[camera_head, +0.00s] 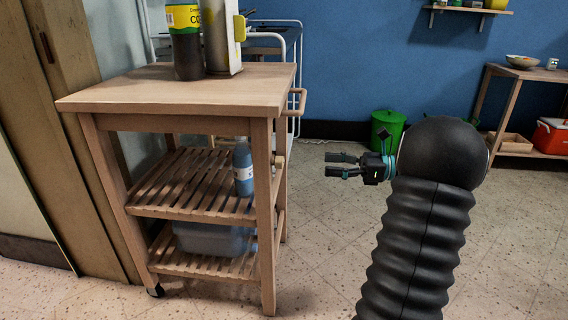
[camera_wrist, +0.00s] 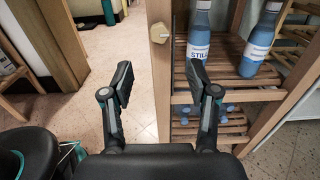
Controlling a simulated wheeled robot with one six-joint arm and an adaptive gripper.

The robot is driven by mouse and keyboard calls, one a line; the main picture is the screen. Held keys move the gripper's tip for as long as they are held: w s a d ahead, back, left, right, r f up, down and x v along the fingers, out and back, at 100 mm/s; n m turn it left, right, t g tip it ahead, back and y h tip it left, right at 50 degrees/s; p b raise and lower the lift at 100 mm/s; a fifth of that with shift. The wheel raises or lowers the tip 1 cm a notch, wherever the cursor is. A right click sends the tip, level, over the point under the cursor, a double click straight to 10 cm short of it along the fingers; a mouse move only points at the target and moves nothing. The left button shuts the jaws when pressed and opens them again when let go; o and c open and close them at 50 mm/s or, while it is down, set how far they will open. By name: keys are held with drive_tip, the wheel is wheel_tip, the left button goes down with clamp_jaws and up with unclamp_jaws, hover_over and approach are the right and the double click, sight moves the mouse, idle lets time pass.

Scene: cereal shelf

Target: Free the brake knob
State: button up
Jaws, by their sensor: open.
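The wooden trolley (camera_head: 180,90) stands left of my gripper in the head view. A pale knob (camera_head: 279,162), which looks like the brake knob, sticks out from the right side of its leg at middle-shelf height. In the wrist view the knob (camera_wrist: 159,33) is many-sided, on the leg's face, ahead of and between my fingers. My gripper (camera_head: 340,165) is open and empty, level with the knob and a short gap to its right. Its spread fingers also show in the wrist view (camera_wrist: 159,82). Nothing touches the knob. Whether it is tightened cannot be seen.
Blue labelled bottles (camera_wrist: 262,38) stand on the slatted middle shelf behind the leg. A handle (camera_head: 298,101) sticks out above the knob. A dark bottle (camera_head: 187,45) and a pale canister (camera_head: 222,40) stand on top. A green bin (camera_head: 388,124) is behind my arm.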

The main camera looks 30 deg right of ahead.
sight(277, 162)
drive_tip(key=b+x, duration=0.1)
drive_tip(key=x, duration=1.1)
drive_tip(key=shift+w+a, duration=0.15)
drive_tip(key=shift+a, duration=0.1)
clamp_jaws()
